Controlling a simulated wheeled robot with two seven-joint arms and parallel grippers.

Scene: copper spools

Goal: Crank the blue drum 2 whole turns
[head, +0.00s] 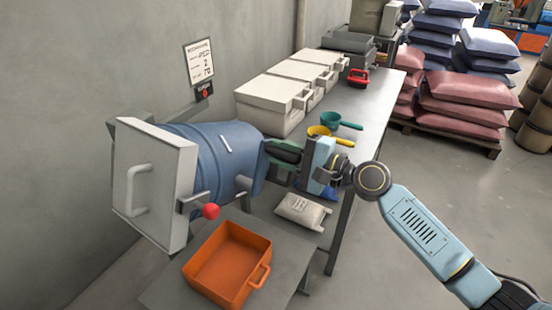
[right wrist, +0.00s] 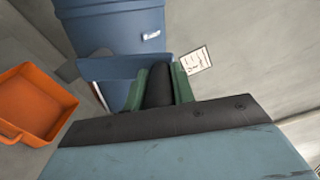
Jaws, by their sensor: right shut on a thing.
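The blue drum (head: 215,155) lies on its side by the wall, with a white housing (head: 150,185) at its near end. A short white mark (head: 226,144) is on the drum's upper side; it also shows in the right wrist view (right wrist: 151,36). My right gripper (head: 286,155) is at the drum's far end. Its green fingers are shut around a dark crank grip (right wrist: 158,86), seen between them in the right wrist view. The crank arm is mostly hidden in the head view. My left gripper is not in view.
An orange bin (head: 228,268) stands below the drum. A red knob (head: 211,211) sticks out beside the housing. A sign (head: 200,63) hangs on the wall.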

